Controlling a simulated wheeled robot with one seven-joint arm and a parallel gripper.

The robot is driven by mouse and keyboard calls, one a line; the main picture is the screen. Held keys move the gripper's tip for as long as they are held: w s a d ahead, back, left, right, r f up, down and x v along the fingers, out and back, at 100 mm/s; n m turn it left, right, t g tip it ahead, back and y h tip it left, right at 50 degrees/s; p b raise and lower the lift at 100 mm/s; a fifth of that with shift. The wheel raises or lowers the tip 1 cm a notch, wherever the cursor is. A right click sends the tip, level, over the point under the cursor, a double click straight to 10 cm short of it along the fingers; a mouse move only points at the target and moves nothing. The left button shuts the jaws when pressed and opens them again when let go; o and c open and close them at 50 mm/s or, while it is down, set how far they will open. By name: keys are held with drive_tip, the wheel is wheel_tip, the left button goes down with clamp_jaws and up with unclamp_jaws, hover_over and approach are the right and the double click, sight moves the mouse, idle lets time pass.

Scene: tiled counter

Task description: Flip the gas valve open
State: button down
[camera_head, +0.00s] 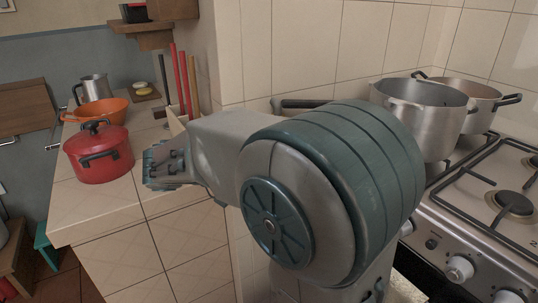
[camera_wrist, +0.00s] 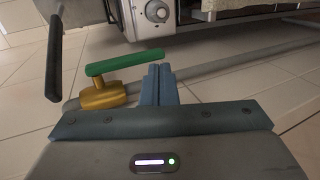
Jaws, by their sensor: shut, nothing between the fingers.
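The gas valve shows only in the wrist view. It has a brass-coloured body (camera_wrist: 101,95) on a grey pipe (camera_wrist: 225,64) and a green lever handle (camera_wrist: 125,62). In the picture the lever lies roughly along the line of the pipe. My gripper (camera_wrist: 160,70) is shut and empty, with its fingertips just right of the brass body and close to the lever's right end. I cannot tell whether they touch the lever. In the head view my arm covers much of the middle, and the valve cannot be seen.
Tiled surface surrounds the pipe. A dark bar (camera_wrist: 54,60) is at the left, and an appliance with a round knob (camera_wrist: 157,11) is beyond. In the head view, a red pot (camera_head: 98,150) stands on the left counter and metal pots (camera_head: 425,110) on the stove (camera_head: 470,215).

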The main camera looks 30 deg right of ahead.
drive_tip(key=a+p, duration=0.1)
drive_tip(key=a, duration=1)
drive_tip(key=shift+s, duration=0.4)
drive_tip(key=s+r+m+t+y+p, duration=0.1)
drive_tip(key=s+r+y+p, duration=0.7)
drive_tip(key=p, duration=1.1)
drive_tip(key=s+y, duration=0.4)
drive_tip(key=y, duration=0.2)
drive_tip(key=shift+s+d+r+t+p, duration=0.15)
drive_tip(key=shift+s+d+t+p, duration=0.1)
drive_tip(key=shift+d+t+p, duration=0.15)
